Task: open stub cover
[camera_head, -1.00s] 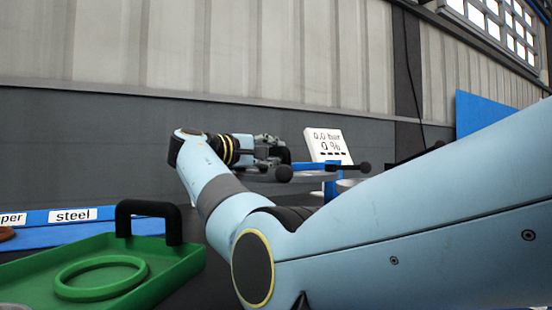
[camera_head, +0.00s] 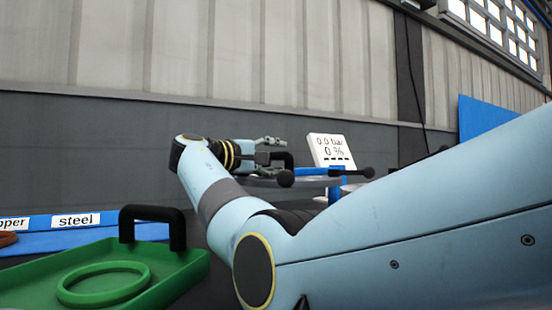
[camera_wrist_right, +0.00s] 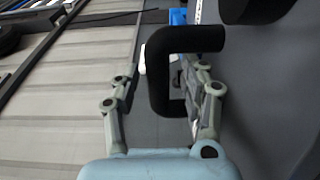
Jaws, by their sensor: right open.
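My right gripper (camera_head: 272,149) is open beside a black handle (camera_head: 288,160) on a flat grey cover (camera_head: 262,183). In the right wrist view the black C-shaped handle (camera_wrist_right: 160,75) stands between the two spread fingers of the gripper (camera_wrist_right: 165,70). The right-hand finger overlaps the opening of the handle, and there is a gap between the left-hand finger and the bar. Whether a finger touches the handle cannot be told. The part under the cover is mostly hidden by my arm. My left gripper is out of view.
A green tray (camera_head: 185,265) with a green ring (camera_head: 75,297) and a black handle is at front left. A blue labelled strip (camera_head: 130,228) lies behind the tray.

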